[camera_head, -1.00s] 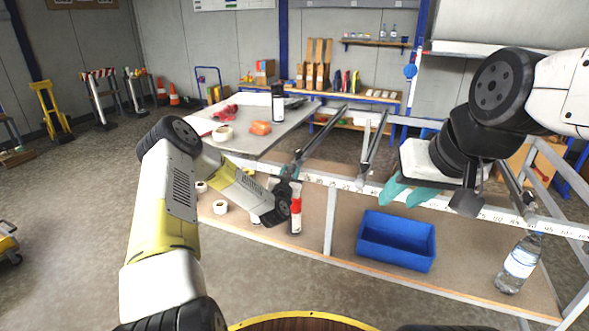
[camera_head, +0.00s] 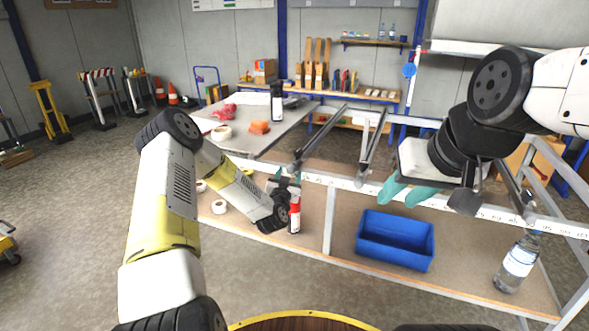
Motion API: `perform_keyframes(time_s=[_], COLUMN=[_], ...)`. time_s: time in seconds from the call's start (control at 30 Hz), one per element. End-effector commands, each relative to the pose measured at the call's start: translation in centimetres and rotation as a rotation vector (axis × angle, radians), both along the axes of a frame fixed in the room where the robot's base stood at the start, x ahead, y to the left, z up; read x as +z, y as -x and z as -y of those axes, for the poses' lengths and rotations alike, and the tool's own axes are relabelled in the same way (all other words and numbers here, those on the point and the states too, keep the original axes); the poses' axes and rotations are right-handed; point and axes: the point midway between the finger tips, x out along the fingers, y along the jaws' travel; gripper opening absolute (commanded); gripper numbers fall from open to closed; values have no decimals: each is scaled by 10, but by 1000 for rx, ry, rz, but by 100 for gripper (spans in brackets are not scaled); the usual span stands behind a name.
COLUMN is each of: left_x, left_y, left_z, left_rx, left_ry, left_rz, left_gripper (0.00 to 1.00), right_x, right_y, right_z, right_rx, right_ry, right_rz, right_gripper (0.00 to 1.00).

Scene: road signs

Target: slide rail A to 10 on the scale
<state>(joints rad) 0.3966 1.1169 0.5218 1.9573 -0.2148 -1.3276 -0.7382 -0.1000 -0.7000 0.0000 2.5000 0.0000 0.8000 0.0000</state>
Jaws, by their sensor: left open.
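Two slanted grey rails cross the frame behind a white scale bar (camera_head: 330,180); their letters are too small to read. The left rail (camera_head: 325,138) has its front end near the bar's left part. The other rail (camera_head: 373,140) stands to its right. The numbers by the left rail are unreadable.
A red and white spray can (camera_head: 294,217) stands on the lower shelf close below my left gripper. White tape rolls (camera_head: 219,207), a blue bin (camera_head: 395,242) and a water bottle (camera_head: 518,262) share the shelf. A grey table (camera_head: 283,135) lies behind, left of the rails.

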Motion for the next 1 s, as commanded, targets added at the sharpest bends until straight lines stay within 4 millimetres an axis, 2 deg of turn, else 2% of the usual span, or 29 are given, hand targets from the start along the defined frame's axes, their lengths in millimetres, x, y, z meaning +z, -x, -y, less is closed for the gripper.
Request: perform_keyframes(time_s=[0.1, 0.3, 0.73, 0.87, 1.0], left_x=[0, 0, 2, 19, 53], left_y=[22, 45, 49, 47, 49], left_z=[-2, -4, -4, 2, 13], left_rx=[-2, -1, -6, -54, -139], left_ry=[-1, -1, -3, -27, -76], left_rz=[-2, -1, -2, -34, -126], left_gripper=[54, 54, 54, 54, 54], right_x=[0, 0, 0, 0, 0], right_y=[0, 0, 0, 0, 0], right_z=[0, 0, 0, 0, 0], right_rx=[0, 0, 0, 0, 0], right_ry=[0, 0, 0, 0, 0], right_rz=[0, 0, 0, 0, 0], right_gripper=[36, 36, 36, 36, 36])
